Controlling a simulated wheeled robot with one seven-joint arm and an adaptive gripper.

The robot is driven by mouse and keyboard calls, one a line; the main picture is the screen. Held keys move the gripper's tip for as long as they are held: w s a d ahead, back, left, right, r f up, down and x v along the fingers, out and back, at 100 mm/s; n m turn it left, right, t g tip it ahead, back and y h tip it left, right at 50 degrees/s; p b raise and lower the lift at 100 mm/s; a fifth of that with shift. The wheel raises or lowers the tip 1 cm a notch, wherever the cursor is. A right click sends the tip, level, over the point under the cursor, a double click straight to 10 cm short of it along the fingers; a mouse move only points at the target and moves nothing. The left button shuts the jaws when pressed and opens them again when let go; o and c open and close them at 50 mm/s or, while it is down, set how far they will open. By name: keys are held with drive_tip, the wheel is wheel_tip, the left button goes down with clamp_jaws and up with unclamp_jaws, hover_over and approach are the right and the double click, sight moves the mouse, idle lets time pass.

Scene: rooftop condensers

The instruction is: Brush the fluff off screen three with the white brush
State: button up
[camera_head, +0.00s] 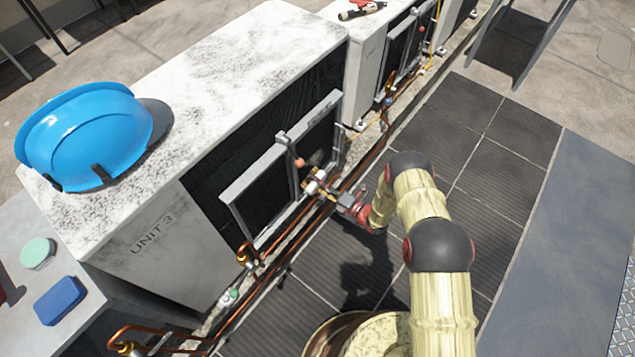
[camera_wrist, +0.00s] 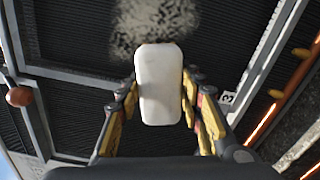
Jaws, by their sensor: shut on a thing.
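Unit 3 (camera_head: 152,236) stands at the left with a dark framed screen (camera_head: 262,190) on its side. In the wrist view my gripper (camera_wrist: 160,95) is shut on the white brush (camera_wrist: 161,80), a pale block with rounded corners, between its yellow-padded fingers. Pale fluff (camera_wrist: 152,22) lies on the dark screen (camera_wrist: 75,35) just beyond the brush. A small label reading 3 (camera_wrist: 227,98) sits on the frame to the right. In the head view my gripper (camera_head: 318,184) is at the screen's frame; the brush is hard to make out there. I cannot tell whether the brush touches the screen.
A blue hard hat (camera_head: 85,135) rests on the unit's top. A blue block (camera_head: 60,300) and a green disc (camera_head: 37,253) lie on a grey surface at the left. Copper pipes (camera_head: 290,228) with valves run along the unit's foot. Dark floor tiles (camera_head: 495,190) are clear at the right.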

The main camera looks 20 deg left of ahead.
drive_tip(key=shift+b+x, duration=0.45)
drive_tip(key=shift+x, duration=0.45)
drive_tip(key=shift+w, duration=0.1)
